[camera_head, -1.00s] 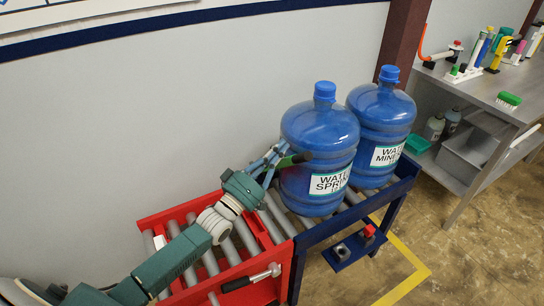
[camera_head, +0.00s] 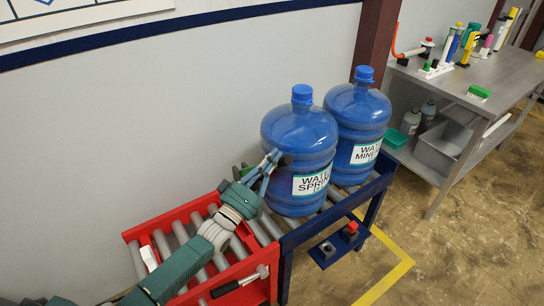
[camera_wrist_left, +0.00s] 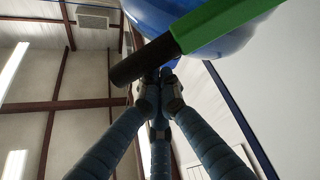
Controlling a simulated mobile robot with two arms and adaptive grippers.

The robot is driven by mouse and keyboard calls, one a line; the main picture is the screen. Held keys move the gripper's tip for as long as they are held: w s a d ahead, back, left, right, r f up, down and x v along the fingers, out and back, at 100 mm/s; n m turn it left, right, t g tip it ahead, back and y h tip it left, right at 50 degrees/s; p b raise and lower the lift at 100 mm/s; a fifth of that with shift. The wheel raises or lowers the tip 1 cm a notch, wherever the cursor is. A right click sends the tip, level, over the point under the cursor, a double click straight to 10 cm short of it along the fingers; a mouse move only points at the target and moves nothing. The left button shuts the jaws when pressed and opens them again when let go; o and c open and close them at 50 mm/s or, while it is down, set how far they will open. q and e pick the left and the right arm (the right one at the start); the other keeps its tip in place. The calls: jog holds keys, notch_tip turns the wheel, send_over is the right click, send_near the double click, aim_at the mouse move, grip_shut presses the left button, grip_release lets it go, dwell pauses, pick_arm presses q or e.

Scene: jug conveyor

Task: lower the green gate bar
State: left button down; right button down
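The green gate bar (camera_wrist_left: 220,25) crosses the upper part of the left wrist view at a slant, with a black end section that lies close to my fingertips. In the head view it is mostly hidden behind my left gripper. My left gripper (camera_head: 277,156) is in front of the near water jug (camera_head: 300,135), its fingers drawn together to a point. In the left wrist view the fingertips (camera_wrist_left: 158,78) are close together just below the black end. I cannot tell whether they touch it. The bar is not between the fingers. My right gripper is not in view.
A second blue jug (camera_head: 357,115) stands behind the first on the blue roller conveyor (camera_head: 330,215). A red roller frame (camera_head: 240,268) adjoins it at the left, with a hammer-like tool (camera_head: 238,283) on its front. A steel bench (camera_head: 440,90) stands at the right.

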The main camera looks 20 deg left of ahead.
pick_arm(q)
jog(key=s+d+f+m+b, duration=0.1)
jog(key=s+d+f+b, duration=0.2)
jog(key=f, duration=0.3)
jog(key=s+d+f+m+h+b, duration=0.1)
jog(key=s+d+f+b, duration=0.1)
jog(key=d+f+b, duration=0.2)
notch_tip(320, 180, down, 3)
jog(key=shift+s+d+r+b, duration=0.2)
jog(key=shift+s+b, duration=0.2)
jog(key=shift+b, duration=0.5)
